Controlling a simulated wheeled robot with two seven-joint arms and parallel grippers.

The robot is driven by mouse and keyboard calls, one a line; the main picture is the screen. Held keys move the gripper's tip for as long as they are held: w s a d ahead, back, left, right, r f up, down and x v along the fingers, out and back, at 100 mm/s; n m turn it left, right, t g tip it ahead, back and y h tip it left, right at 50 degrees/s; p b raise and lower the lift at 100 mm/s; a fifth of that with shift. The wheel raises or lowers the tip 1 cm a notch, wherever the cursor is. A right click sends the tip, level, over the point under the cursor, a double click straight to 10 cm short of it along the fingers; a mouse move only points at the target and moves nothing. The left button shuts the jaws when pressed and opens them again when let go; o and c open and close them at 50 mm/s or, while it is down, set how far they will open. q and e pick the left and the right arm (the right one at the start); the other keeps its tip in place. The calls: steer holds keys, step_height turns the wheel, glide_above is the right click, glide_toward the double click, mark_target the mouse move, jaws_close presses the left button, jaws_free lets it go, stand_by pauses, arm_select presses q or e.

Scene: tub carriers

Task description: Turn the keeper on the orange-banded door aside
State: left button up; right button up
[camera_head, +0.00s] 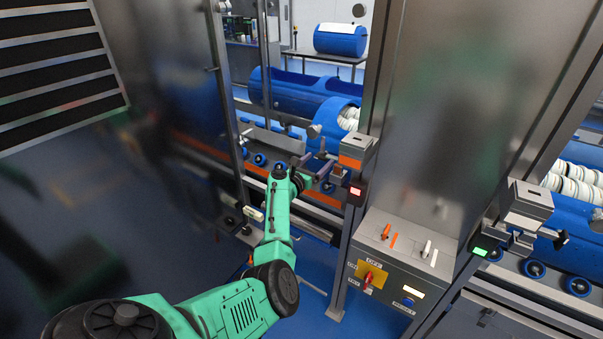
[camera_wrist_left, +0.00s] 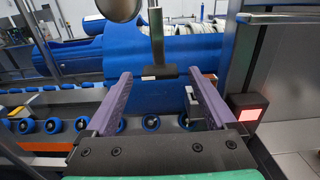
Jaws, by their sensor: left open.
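The orange-banded box (camera_head: 354,152) is on the post at the right side of the left doorway, with a red-lit indicator (camera_head: 355,192) below it. The indicator also shows in the left wrist view (camera_wrist_left: 249,114). My left gripper (camera_head: 322,170) is in this doorway, just left of the box. Its purple fingers (camera_wrist_left: 160,92) are open with nothing held between them. A grey upright bar with a dark foot (camera_wrist_left: 158,45) shows between and beyond the fingertips, apart from them. I cannot tell for sure whether this bar is the keeper. My right gripper is not in view.
Blue tubs (camera_head: 295,92) lie beyond the doorway, above a row of blue rollers (camera_wrist_left: 52,126). A control panel (camera_head: 392,270) stands right of the doorway. Another latch box (camera_head: 530,200) with a green indicator (camera_head: 480,251) is further right. A steel panel (camera_head: 470,110) separates the two openings.

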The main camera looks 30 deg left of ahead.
arm_select(q)
steer(key=s, duration=1.1)
steer(key=shift+s+d, duration=0.15)
steer(key=shift+s, duration=0.1)
